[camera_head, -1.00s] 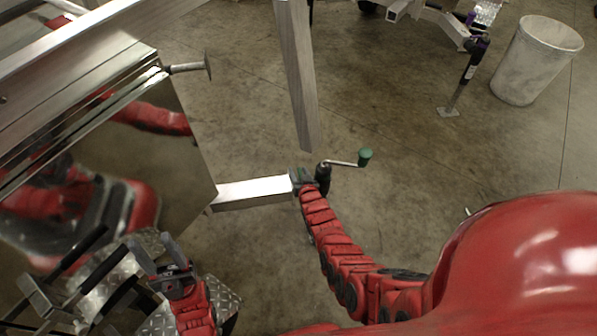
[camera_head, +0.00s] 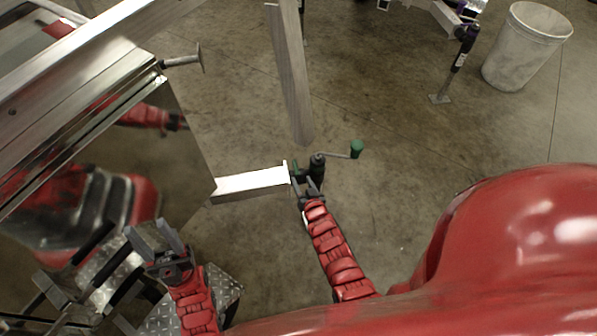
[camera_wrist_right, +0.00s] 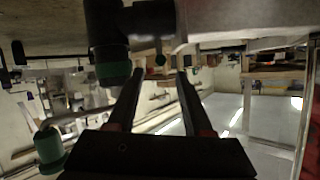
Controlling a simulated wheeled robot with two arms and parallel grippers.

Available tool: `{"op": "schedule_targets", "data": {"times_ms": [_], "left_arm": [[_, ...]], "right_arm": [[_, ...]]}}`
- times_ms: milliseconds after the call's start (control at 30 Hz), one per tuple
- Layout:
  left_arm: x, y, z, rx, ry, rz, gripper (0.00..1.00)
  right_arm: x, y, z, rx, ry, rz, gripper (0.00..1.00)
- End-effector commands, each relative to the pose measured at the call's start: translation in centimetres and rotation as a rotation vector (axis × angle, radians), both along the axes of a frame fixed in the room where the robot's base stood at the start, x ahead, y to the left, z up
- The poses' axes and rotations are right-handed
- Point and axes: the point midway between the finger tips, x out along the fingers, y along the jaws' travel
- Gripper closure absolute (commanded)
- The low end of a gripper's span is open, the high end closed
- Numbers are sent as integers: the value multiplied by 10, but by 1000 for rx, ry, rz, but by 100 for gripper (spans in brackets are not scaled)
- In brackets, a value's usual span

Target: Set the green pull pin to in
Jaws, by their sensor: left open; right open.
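In the head view my right gripper (camera_head: 303,184) is open beside the dark trailer jack (camera_head: 316,171) at the end of the aluminium tongue (camera_head: 252,184). The fingers show no clear contact with the pin. My left gripper (camera_head: 155,238) is open and empty over the diamond-plate steps at the lower left.
The jack's crank has a green handle (camera_head: 357,149), also in the right wrist view (camera_wrist_right: 49,146). A grey beam (camera_head: 290,80) rises beyond the tongue. A shiny trailer wall (camera_head: 165,160) stands left.

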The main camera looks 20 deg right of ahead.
Motion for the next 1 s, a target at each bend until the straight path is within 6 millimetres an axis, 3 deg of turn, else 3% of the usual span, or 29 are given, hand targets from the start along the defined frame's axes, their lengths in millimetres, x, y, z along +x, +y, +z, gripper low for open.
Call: {"op": "schedule_targets", "data": {"times_ms": [200, 400, 1000], "left_arm": [[0, 0, 0, 0, 0, 0, 50], [0, 0, -1, 0, 0, 0, 50], [0, 0, -1, 0, 0, 0, 50]], "right_arm": [[-34, 2, 11, -1, 1, 1, 49], [-50, 2, 18, 0, 1, 0, 49], [-53, 2, 20, 0, 1, -1, 49]]}}
